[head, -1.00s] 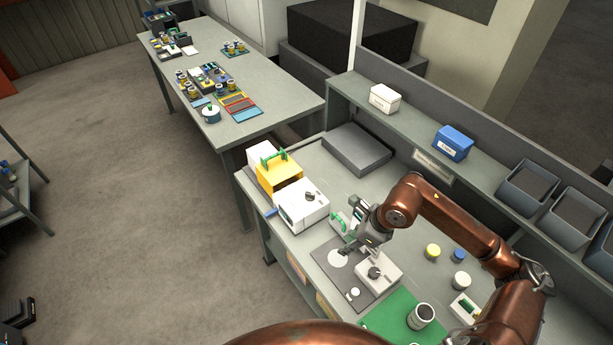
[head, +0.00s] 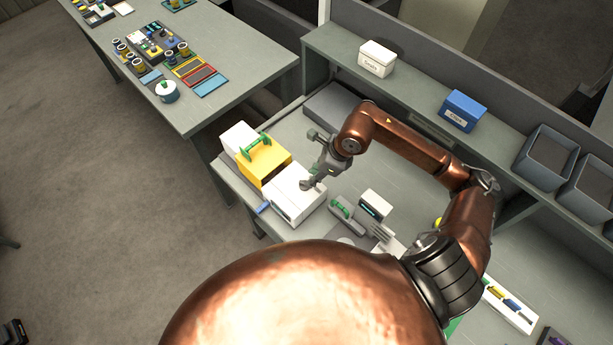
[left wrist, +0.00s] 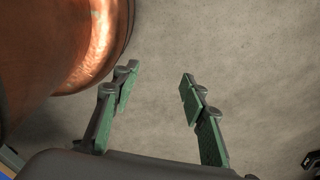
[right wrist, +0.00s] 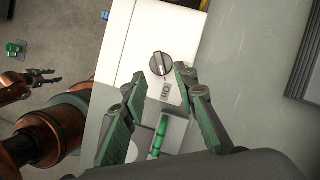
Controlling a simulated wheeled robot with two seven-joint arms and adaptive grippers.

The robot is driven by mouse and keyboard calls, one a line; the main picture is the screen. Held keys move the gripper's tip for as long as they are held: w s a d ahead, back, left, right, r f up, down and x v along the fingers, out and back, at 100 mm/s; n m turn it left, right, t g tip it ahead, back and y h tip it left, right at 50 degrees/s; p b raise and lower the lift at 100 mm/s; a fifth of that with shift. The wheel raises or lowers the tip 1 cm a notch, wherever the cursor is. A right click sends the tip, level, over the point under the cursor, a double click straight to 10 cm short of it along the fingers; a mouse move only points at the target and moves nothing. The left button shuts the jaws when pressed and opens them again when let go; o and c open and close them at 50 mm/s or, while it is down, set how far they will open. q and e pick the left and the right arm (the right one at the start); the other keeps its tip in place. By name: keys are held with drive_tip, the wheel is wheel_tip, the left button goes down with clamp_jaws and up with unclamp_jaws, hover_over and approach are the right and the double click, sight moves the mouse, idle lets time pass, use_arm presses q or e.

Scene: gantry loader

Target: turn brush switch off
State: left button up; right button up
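The brush switch appears to be the dark round knob (right wrist: 161,64) on a white box, with a small label beside it in the right wrist view. The white box (head: 286,201) stands on the bench in the head view. My right gripper (right wrist: 160,74) is open, its fingertips on either side of the knob's near edge; I cannot tell whether they touch it. In the head view the right gripper (head: 312,181) is over the box top and partly covers the knob. My left gripper (left wrist: 158,79) is open and empty above bare floor.
A yellow box (head: 266,169) with a green handle stands beside the white box. A green-handled device (head: 346,212) and a small display unit (head: 375,206) are on the other side.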

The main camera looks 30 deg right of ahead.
drive_tip(key=x, duration=0.2)
drive_tip(key=shift+w+a+f, duration=0.1)
drive_tip(key=shift+w+f, duration=0.05)
drive_tip(key=shift+f, duration=0.2)
drive_tip(key=shift+x, duration=0.9)
drive_tip(key=c, duration=0.5)
use_arm(q)
drive_tip(key=shift+w+r, duration=0.3)
drive_tip(key=shift+w, duration=0.3)
use_arm(e)
clamp_jaws()
